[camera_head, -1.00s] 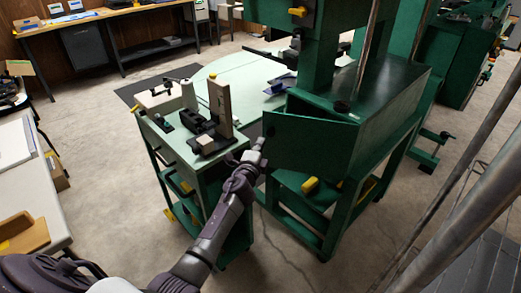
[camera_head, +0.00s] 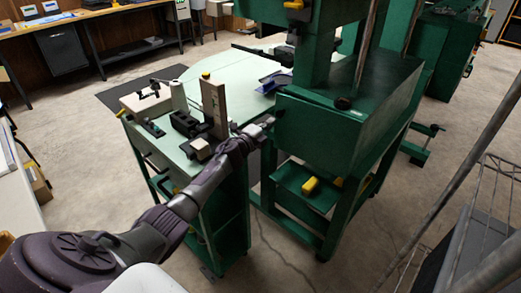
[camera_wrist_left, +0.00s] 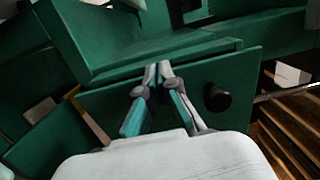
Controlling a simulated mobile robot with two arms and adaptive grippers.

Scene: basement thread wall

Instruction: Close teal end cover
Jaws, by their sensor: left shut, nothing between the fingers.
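The teal end cover (camera_head: 315,138) is the dark green panel on the near end of the green machine. In the head view it lies nearly flat against the machine end, with no clear gap along its top. In the left wrist view the cover (camera_wrist_left: 236,80) shows a round black knob (camera_wrist_left: 217,97) to the right of the fingers. My left gripper (camera_head: 268,121) is shut and empty at the cover's left side. In the wrist view its fingertips (camera_wrist_left: 158,68) are close to the cover's top edge; contact is hard to tell. My right gripper is not in view.
A green cart (camera_head: 190,150) with a pale top, bearing a wooden upright (camera_head: 214,105) and black fixtures, stands left of the machine, close to my left arm. A yellow-handled part (camera_head: 310,185) is on the shelf below the cover. A wire rack (camera_head: 480,215) stands at the right.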

